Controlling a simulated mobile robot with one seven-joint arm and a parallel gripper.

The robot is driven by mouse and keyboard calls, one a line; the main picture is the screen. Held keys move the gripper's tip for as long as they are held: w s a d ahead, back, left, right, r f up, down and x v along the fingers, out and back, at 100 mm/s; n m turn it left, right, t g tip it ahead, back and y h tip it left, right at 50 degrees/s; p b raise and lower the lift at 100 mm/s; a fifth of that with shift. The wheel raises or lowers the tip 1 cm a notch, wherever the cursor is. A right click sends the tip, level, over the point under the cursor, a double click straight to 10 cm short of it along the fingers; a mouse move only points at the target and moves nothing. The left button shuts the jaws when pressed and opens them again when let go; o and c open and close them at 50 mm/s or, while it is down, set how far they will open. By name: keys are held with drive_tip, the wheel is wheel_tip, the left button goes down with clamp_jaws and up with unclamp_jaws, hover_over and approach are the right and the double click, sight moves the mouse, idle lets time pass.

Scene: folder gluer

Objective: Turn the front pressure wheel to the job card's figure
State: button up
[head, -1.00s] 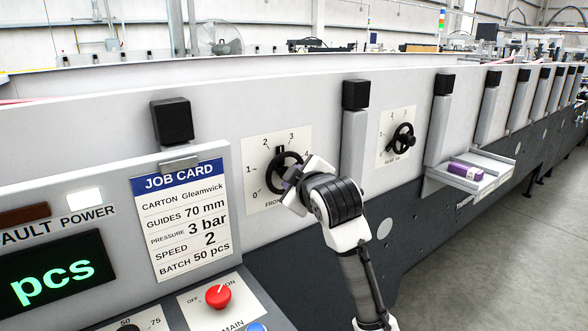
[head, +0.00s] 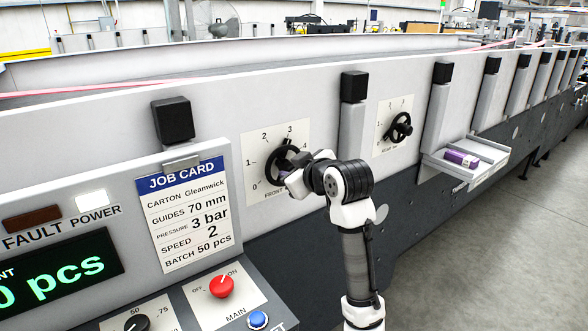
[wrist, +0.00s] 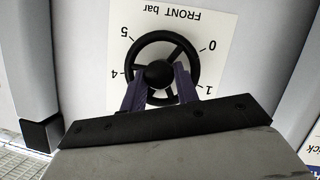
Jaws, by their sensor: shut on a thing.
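The front pressure wheel (head: 285,165) is a black handwheel on a white dial plate (head: 252,146) marked in bar. Its black pointer stands up toward the 3, close to that mark. In the wrist view the wheel (wrist: 134,52) shows upside down, with 0, 1, 4 and 5 readable. My gripper (wrist: 160,84) has its purple fingers inside the rim, shut on the wheel at its middle, one on each side of the hub. The fingers hide part of the spokes. The job card (head: 187,212) reads pressure 3 bar.
A second, similar wheel (head: 399,127) is on the panel to the right. A grey post (head: 351,130) stands between the two dials. The control panel with a red knob (head: 222,286) is at lower left. Open floor (head: 500,250) lies at right.

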drive_tip(key=o, duration=1)
drive_tip(key=shift+c, duration=0.2)
drive_tip(key=shift+s, duration=0.1)
drive_tip(key=b+v, duration=0.3)
drive_tip(key=v, duration=1)
drive_tip(key=shift+s+d+b, duration=0.2)
drive_tip(key=shift+s+b, duration=0.05)
drive_tip(key=shift+b, duration=0.1)
